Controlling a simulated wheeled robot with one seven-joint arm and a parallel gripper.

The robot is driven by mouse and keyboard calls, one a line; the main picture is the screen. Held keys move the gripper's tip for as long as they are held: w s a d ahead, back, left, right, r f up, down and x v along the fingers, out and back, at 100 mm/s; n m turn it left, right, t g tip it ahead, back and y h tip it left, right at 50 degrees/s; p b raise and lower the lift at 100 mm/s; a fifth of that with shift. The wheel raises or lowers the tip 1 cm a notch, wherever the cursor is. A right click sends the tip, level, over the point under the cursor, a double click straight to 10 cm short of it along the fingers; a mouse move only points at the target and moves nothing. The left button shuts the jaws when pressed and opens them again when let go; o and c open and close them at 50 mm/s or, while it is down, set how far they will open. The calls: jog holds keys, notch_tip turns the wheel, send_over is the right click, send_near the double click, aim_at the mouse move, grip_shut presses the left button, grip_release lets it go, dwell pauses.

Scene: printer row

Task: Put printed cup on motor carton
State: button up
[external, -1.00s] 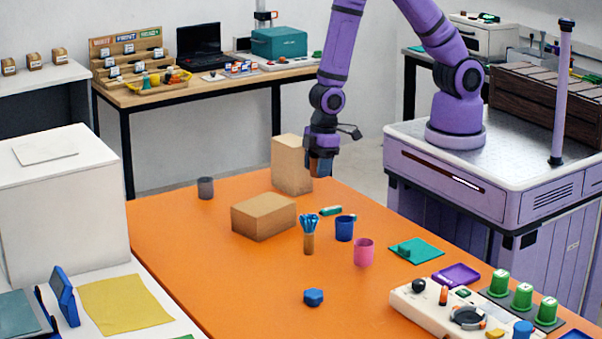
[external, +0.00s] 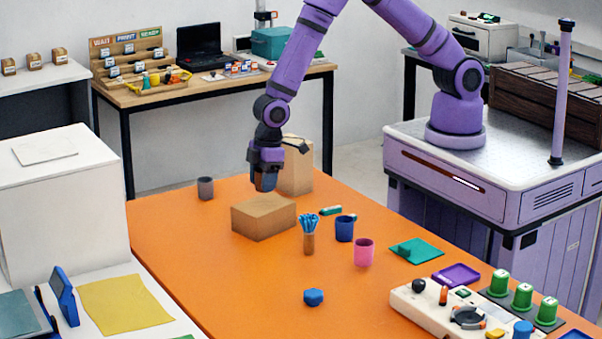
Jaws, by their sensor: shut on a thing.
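My gripper (external: 265,186) points down and is shut on a dark blue-grey thing, seemingly a cup (external: 265,182), largely hidden by the fingers. No print on it can be made out. A low, wide brown carton (external: 262,217) lies on the orange table, just below the gripper. A gap seems to remain between the held cup and the carton top, though the view does not show it surely. A taller tan carton (external: 298,170) stands upright behind and to the right of the gripper. No label tells which is the motor carton.
On the orange table (external: 220,265) stand a grey cup (external: 205,189), a blue cup (external: 344,230), a pink cup (external: 363,253) and a brown holder with blue tools (external: 308,243). The table's left part is clear.

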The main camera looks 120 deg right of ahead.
jog(key=shift+w+f, duration=0.15)
jog(key=shift+f, duration=1.65)
jog(key=shift+f, duration=0.15)
jog(key=o, duration=0.9)
